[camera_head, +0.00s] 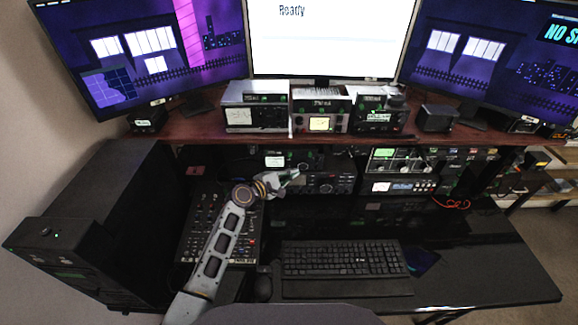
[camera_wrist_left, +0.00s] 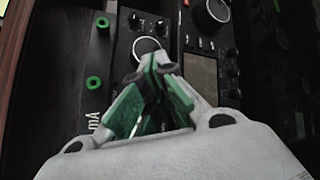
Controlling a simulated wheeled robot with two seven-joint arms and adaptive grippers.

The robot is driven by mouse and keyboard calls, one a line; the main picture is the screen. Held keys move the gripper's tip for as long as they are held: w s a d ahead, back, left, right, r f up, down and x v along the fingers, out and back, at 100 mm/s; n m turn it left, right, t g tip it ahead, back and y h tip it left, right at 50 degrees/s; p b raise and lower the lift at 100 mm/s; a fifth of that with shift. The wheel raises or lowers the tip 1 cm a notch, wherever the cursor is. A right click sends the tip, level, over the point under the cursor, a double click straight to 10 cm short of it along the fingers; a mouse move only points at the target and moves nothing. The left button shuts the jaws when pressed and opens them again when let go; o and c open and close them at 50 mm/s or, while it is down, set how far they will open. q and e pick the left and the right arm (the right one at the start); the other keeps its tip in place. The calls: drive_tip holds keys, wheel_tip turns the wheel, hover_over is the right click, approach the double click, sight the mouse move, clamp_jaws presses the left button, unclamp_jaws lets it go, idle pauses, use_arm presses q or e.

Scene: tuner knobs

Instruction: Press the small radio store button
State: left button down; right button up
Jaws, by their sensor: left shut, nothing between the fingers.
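My left gripper (camera_head: 291,174) reaches under the shelf, in front of the black radio gear, with its fingers shut and empty. In the left wrist view its green and grey fingers (camera_wrist_left: 155,62) meet just below a round knob with a pale ring (camera_wrist_left: 147,48) on a dark panel. I cannot tell whether the fingertips touch the panel. A black radio (camera_head: 330,183) with knobs sits right of the gripper in the head view. A small unit with a lit display (camera_head: 275,161) is just behind it. I cannot make out which button is the store button. My right gripper is not in view.
A wooden shelf (camera_head: 210,128) runs above the gripper and carries several devices. A mixer panel (camera_head: 198,222) lies below my left arm. A keyboard (camera_head: 340,260) and a mouse (camera_head: 263,284) are on the black desk. The desk's right part (camera_head: 480,255) is clear.

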use_arm(q)
drive_tip(key=s+p, duration=0.2)
drive_tip(key=s, duration=0.2)
drive_tip(key=shift+s+r, duration=0.1)
drive_tip(key=shift+s, duration=0.2)
idle(1.0)
